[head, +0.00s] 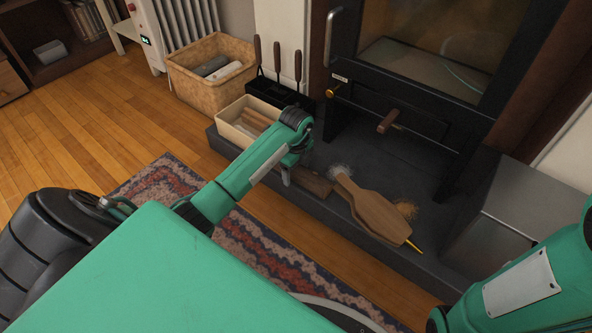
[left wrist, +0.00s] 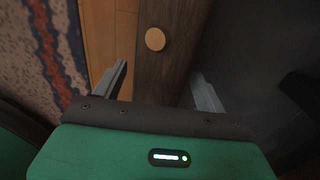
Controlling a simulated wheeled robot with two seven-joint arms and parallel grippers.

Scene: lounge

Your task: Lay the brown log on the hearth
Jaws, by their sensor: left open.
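The brown log (head: 314,182) lies at the front edge of the dark stone hearth (head: 272,178), partly hidden by my left gripper (head: 296,174) in the head view. In the left wrist view, the log (left wrist: 160,65) runs between the two spread fingers of my left gripper (left wrist: 160,72), with a round pale spot on its upper face. The fingers are open, one on each side of the log, and do not appear to touch it. My right arm shows at the lower right of the head view, but its gripper is out of sight.
Wooden bellows (head: 372,212) lie on the hearth just right of the log. The black stove (head: 410,105) rises behind. A patterned rug (head: 160,185) lies in front.

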